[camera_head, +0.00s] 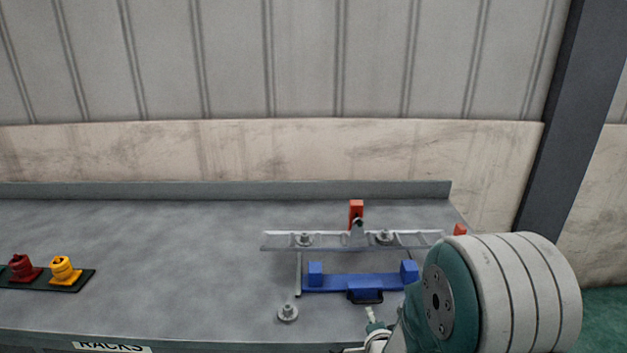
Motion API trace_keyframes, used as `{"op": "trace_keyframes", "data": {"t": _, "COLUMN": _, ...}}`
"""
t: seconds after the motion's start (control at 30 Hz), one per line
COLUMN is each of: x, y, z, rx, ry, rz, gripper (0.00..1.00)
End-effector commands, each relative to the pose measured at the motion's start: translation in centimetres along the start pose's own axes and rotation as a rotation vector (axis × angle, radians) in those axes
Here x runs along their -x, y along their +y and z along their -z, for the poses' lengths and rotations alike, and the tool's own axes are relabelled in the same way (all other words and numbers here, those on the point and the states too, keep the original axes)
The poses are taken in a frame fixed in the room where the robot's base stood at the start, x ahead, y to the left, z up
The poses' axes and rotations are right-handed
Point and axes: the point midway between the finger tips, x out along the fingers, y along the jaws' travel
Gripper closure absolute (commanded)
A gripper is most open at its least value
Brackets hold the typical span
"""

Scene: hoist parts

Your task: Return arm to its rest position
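My arm fills the lower right of the head view, with a large pale, ribbed joint and a teal cap in front of the bench's right end. A smaller pale wrist part of mine shows at the bottom edge, just in front of the blue fixture. Only a dark sliver beside it, perhaps my gripper (348,350), shows at the frame's lower edge. Its fingers are hidden or cut off, so I cannot tell whether it is open, shut or holding anything.
A grey bench (180,250) has a blue fixture (335,283) with a black handle, a metal rail (280,241), a red block (356,209) and a loose grey knob (288,312). A dark rack (86,280) holds red and yellow parts. The bench's middle left is clear.

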Motion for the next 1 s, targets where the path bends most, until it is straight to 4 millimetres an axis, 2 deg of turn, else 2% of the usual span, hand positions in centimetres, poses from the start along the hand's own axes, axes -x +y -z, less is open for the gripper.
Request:
{"op": "trace_keyframes", "data": {"t": 0.03, "x": 0.7, "y": -1.3, "z": 0.4, "rx": 0.054, "ry": -0.007, "rz": -0.019, "gripper": 0.69}}
{"op": "trace_keyframes", "data": {"t": 0.27, "x": 4.5, "y": -4.8, "z": 1.5, "rx": 0.325, "ry": -0.076, "rz": -0.151, "gripper": 0.69}}
{"op": "trace_keyframes", "data": {"t": 0.5, "x": 10.5, "y": -7.3, "z": 2.4, "rx": 0.607, "ry": -0.186, "rz": -0.272, "gripper": 0.69}}
{"op": "trace_keyframes", "data": {"t": 0.77, "x": 18.8, "y": -8.5, "z": 3.1, "rx": 0.906, "ry": -0.346, "rz": -0.377, "gripper": 0.69}}
{"op": "trace_keyframes", "data": {"t": 1.0, "x": 26.9, "y": -8.1, "z": 3.3, "rx": 1.151, "ry": -0.516, "rz": -0.442, "gripper": 0.69}}
